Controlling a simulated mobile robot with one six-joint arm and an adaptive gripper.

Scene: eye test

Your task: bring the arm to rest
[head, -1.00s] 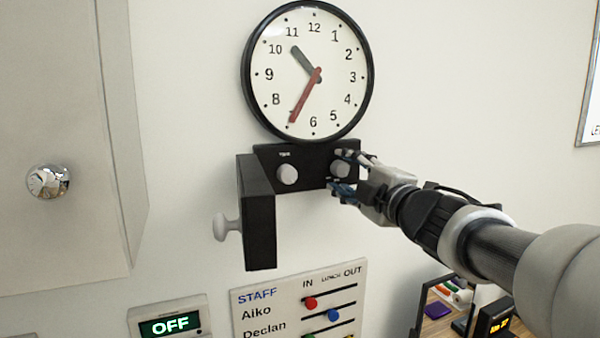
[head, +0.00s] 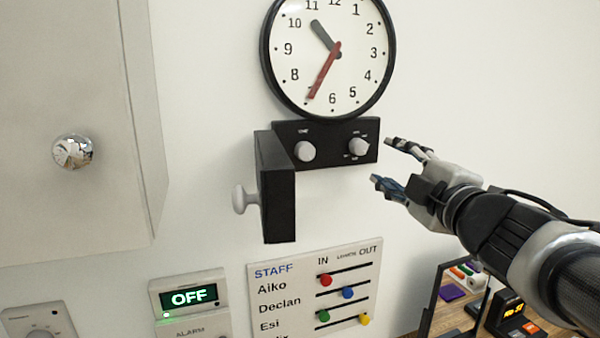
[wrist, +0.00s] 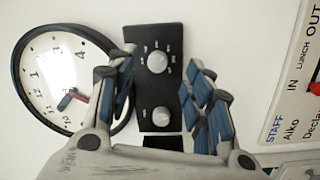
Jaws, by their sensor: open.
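My gripper (head: 380,162) is open and empty in the head view. It is to the right of the black control box (head: 325,166) under the wall clock, with a gap between its fingers and the right knob (head: 358,146). In the wrist view the open fingers of my gripper (wrist: 163,95) frame the black box (wrist: 146,32) and its two pale knobs, with nothing between the fingertips. My arm reaches in from the lower right of the head view.
The round clock (head: 330,85) hangs above the box, whose black door (head: 278,195) stands open. A grey cabinet (head: 70,60) is at left. An OFF display (head: 190,299) and a STAFF board (head: 270,300) are below. Bare wall lies right of my gripper.

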